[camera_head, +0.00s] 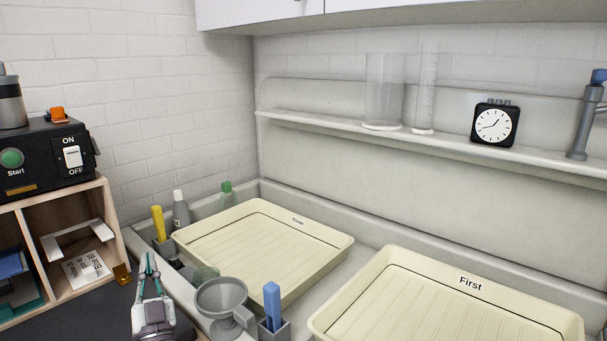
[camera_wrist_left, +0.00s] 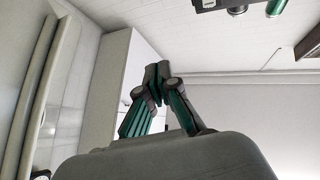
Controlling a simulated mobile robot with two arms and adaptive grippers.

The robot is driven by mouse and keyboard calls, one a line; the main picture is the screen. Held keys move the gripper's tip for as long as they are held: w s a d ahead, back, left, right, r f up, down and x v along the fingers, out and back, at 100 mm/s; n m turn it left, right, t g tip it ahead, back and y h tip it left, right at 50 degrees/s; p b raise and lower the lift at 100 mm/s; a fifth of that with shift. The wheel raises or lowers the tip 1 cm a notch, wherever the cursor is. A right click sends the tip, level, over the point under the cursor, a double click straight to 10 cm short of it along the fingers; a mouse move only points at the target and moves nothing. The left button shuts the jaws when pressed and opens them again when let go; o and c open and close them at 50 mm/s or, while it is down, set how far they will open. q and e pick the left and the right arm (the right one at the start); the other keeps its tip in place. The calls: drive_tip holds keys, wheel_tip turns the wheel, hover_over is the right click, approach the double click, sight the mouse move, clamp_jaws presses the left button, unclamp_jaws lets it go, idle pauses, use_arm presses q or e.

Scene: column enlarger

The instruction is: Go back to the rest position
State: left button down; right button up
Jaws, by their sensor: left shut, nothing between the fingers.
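My left gripper (camera_head: 149,269) is in the lower left of the head view, pointing up in the picture, in front of the wooden shelf unit and left of the grey funnel. Its fingers are shut and empty. In the left wrist view the closed fingers (camera_wrist_left: 158,82) show in the middle, with white wall and ceiling behind and nothing between them. My right gripper is in neither view.
A grey funnel (camera_head: 221,297) and a blue-handled tool (camera_head: 272,304) are close right of my left gripper. Two cream trays, one rear (camera_head: 325,241) and one marked First (camera_head: 400,258), fill the sink. The wooden shelf unit (camera_head: 110,220) bears a black control box (camera_head: 40,160).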

use_arm(q)
drive_tip(key=s+d+f+m+g+h, duration=0.2)
drive_tip(key=s+d+f+g+h, duration=0.15)
drive_tip(key=f, duration=0.35)
drive_tip(key=s+d+f+m+g+h, duration=0.2)
drive_tip(key=s+d+f+g+h, duration=0.15)
drive_tip(key=f, duration=0.25)
drive_tip(key=s+d+f+m+g+h, duration=0.2)
drive_tip(key=f+h, duration=0.3)
drive_tip(key=f, duration=0.2)
drive_tip(key=s+f+n+g+y, duration=0.1)
drive_tip(key=s+f+g, duration=0.25)
drive_tip(key=s, duration=0.45)
drive_tip(key=s+f+g, duration=0.3)
drive_tip(key=s+g, duration=0.1)
drive_tip(key=s, duration=0.5)
drive_tip(key=s+f+n+g+y, duration=0.1)
drive_tip(key=s+f+g, duration=0.25)
drive_tip(key=s, duration=0.45)
wheel_tip(320, 180, down, 27)
drive_tip(key=s+g, duration=0.1)
drive_tip(key=s, duration=0.1)
drive_tip(key=s+a+f+g, duration=0.1)
drive_tip(key=s+a+f, duration=0.1)
drive_tip(key=s+f, duration=1.2)
drive_tip(key=shift+s+f, duration=0.2)
drive_tip(key=shift+s, duration=0.55)
drive_tip(key=shift+a, duration=0.1)
